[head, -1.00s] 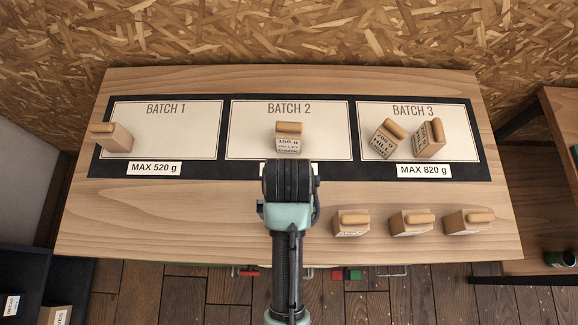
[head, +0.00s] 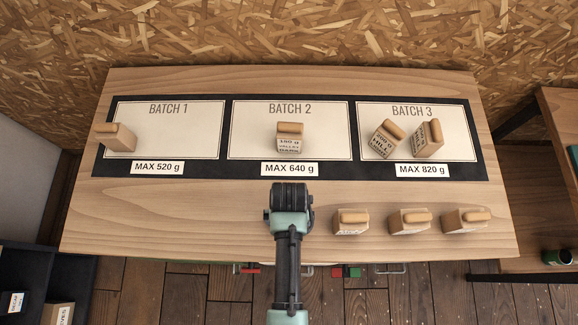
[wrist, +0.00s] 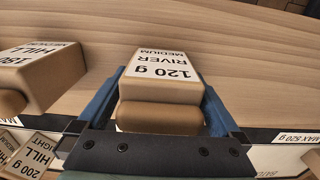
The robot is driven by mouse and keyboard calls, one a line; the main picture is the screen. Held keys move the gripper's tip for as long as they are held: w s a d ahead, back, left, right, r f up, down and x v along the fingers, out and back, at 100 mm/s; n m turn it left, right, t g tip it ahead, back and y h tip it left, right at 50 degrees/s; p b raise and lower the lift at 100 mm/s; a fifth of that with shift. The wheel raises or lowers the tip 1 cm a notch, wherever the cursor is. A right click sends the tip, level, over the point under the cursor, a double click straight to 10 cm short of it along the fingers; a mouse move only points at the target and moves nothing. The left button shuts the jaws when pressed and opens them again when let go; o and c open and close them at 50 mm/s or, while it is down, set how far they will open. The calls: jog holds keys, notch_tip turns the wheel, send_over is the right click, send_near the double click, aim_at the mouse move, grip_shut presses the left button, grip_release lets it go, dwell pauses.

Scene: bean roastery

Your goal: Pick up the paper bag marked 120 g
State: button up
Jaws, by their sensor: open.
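The paper bag marked 120 g, River, Medium (wrist: 163,68) is in the middle of the wrist view, its rolled top towards my gripper's palm. My open gripper (wrist: 163,85) has a blue finger on each side of the bag; I cannot tell whether they touch it. In the head view my gripper (head: 290,197) is seen from above, over the front part of the table, its fingers hidden. The 120 g bag does not show there; my arm seems to cover it, left of the front row.
A Hill bag (wrist: 38,72) stands close by at left in the wrist view. Three bags, the nearest one (head: 351,222) included, stand right of my arm on the table (head: 190,215). Behind is the dark batch mat (head: 225,171), with several bags on it.

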jog(key=c, duration=1.2)
jog(key=shift+r, duration=0.15)
